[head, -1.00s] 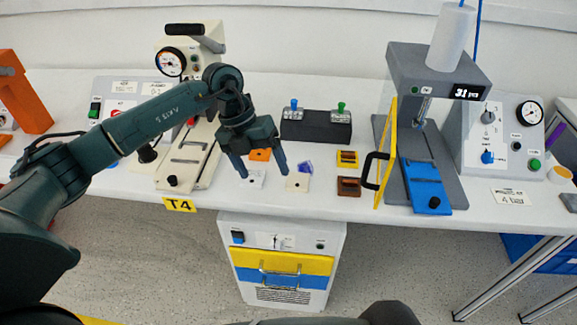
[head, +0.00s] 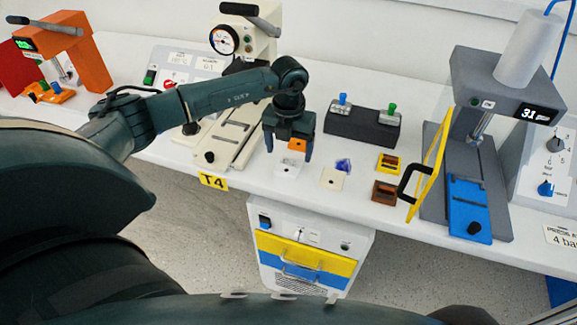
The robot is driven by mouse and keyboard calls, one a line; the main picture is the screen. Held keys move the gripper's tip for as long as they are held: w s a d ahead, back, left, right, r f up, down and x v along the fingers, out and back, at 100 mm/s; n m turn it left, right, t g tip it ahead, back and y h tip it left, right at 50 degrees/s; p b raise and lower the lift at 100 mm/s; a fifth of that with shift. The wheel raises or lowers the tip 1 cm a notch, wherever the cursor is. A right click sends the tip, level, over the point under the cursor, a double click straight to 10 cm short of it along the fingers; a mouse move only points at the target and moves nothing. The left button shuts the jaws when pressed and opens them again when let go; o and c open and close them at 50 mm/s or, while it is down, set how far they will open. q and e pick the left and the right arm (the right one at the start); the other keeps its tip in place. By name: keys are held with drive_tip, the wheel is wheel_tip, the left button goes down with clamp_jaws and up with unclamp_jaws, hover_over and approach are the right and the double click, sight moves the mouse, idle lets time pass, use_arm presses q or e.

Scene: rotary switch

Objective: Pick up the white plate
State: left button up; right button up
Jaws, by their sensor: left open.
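The white plate (head: 288,167) is a small flat piece with a hole, lying on the white table near its front edge. My left gripper (head: 288,152) is open and points down over it, one finger to each side in the head view. The fingers look empty. How high the fingertips are above the plate is hard to tell. My right gripper is not in view.
A cream plate (head: 332,180) and a blue-purple piece (head: 344,165) lie just right. An orange piece (head: 297,144) is close behind the white plate. Yellow (head: 389,164) and brown (head: 384,192) blocks lie further right, before the press's yellow door (head: 429,172).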

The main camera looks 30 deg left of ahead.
sight(288, 166)
use_arm(q)
wheel_tip(288, 166, down, 5)
drive_tip(key=shift+s+r+p, duration=0.15)
drive_tip(key=shift+r+p, duration=0.05)
drive_tip(key=shift+p, duration=0.1)
drive_tip(key=c, duration=1.1)
